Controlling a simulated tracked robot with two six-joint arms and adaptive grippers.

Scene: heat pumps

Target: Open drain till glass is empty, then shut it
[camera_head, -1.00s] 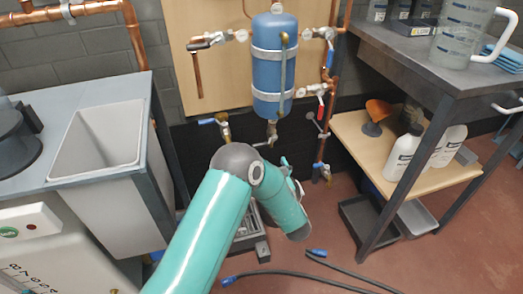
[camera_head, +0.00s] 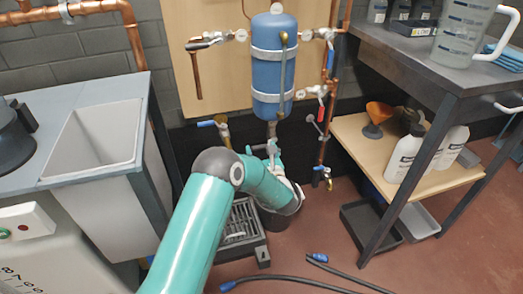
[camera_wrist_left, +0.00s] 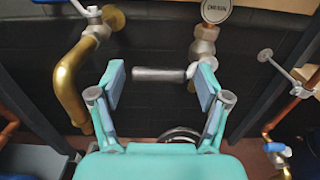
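The blue tank (camera_head: 270,72) hangs on the wall board, with a narrow upright tube (camera_head: 283,65) on its front. A drain outlet drops below the tank; in the left wrist view its valve (camera_wrist_left: 203,48) carries a round tag (camera_wrist_left: 216,9) reading DRAIN. The valve's grey lever (camera_wrist_left: 158,75) lies level, pointing left. My left gripper (camera_wrist_left: 160,82) is open, its two fingers on either side of the lever with no clear grip on it. In the head view this gripper (camera_head: 273,150) is just below the tank, partly hidden. The level in the tube is too small to tell. My right gripper is not in view.
A brass pipe (camera_wrist_left: 72,82) stands close left of the left gripper. A floor grate (camera_head: 240,228) lies below the tank. A white sink (camera_head: 95,135) is left; a shelf (camera_head: 350,135) with bottles is right. Hoses (camera_head: 290,278) lie on the floor.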

